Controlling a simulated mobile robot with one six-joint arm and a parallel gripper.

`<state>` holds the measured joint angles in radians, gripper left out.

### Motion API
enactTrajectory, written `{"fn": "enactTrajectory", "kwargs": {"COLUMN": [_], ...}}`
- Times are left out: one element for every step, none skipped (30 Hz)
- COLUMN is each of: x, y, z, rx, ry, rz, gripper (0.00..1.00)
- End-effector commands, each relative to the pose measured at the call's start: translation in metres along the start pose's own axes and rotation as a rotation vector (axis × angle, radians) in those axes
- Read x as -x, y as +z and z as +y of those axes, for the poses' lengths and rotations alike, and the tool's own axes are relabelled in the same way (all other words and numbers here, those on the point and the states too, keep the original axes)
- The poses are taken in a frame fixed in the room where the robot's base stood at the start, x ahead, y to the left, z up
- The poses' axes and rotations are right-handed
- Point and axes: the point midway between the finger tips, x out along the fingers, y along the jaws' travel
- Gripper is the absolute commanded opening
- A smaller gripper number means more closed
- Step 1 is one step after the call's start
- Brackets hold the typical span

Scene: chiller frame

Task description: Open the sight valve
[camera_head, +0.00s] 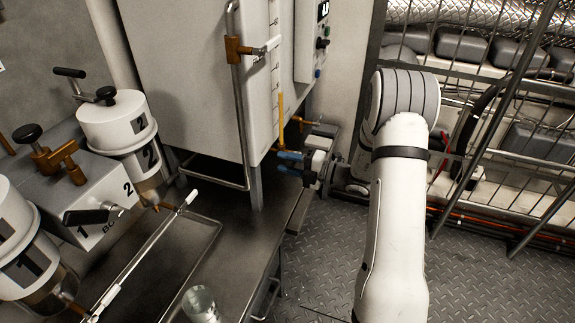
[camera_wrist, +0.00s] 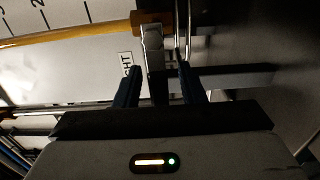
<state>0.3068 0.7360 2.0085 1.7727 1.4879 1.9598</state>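The sight valve has a brass body (camera_wrist: 150,18) and a flat metal lever (camera_wrist: 153,48) in the wrist view. It sits at the end of the yellow sight tube (camera_wrist: 75,38), near a label of which "GHT" is readable (camera_wrist: 126,65). My gripper (camera_wrist: 160,68) is open, with one blue finger on each side of the lever. Gaps show between the lever and both fingers. In the head view, my gripper (camera_head: 282,162) is at the lower end of the yellow tube (camera_head: 280,112), beside the tank's lower edge. The lever is hard to make out there.
The white tank (camera_head: 190,70) has a brass valve on a vertical pipe (camera_head: 236,48) and another at its right side (camera_head: 300,120). White canisters (camera_head: 115,122) stand left. A glass (camera_head: 201,304) stands on the metal bench. A wire rack (camera_head: 500,110) is right of my arm.

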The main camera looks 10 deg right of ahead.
Motion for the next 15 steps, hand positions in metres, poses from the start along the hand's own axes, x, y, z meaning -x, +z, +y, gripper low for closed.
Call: {"fn": "enactTrajectory", "kwargs": {"x": [-0.0010, -0.0009, -0.0005, -0.0004, -0.0003, -0.0002, -0.0002, -0.0002, -0.0001, -0.0001, -0.0001, -0.0001, -0.0001, -0.0001, 0.0000], "y": [-0.0001, 0.0001, 0.0004, 0.0004, 0.0004, 0.0004, 0.0004, 0.0004, 0.0004, 0.0004, 0.0004, 0.0003, 0.0003, 0.0003, 0.0003], "z": [0.0001, 0.0002, 0.0003, 0.0004, 0.0004, 0.0003, 0.0003, 0.0003, 0.0003, 0.0002, 0.0002, 0.0002, 0.0002, 0.0002, 0.0001], "rx": [0.000, 0.000, 0.000, 0.000, 0.000, 0.000, 0.000, 0.000, 0.000, 0.000, 0.000, 0.000, 0.000, 0.000, 0.000], "ry": [0.000, 0.000, 0.000, 0.000, 0.000, 0.000, -0.001, -0.001, -0.001, -0.001, -0.001, -0.001, -0.001, -0.001, -0.001], "rz": [0.000, 0.000, -0.001, -0.001, -0.001, -0.001, -0.001, -0.001, -0.001, -0.001, -0.001, -0.001, -0.001, -0.001, -0.001], "gripper": [0.36, 0.36, 0.36, 0.36, 0.36, 0.36, 0.36, 0.33, 0.30, 0.27, 0.25, 0.22, 0.19, 0.17, 0.13]}}
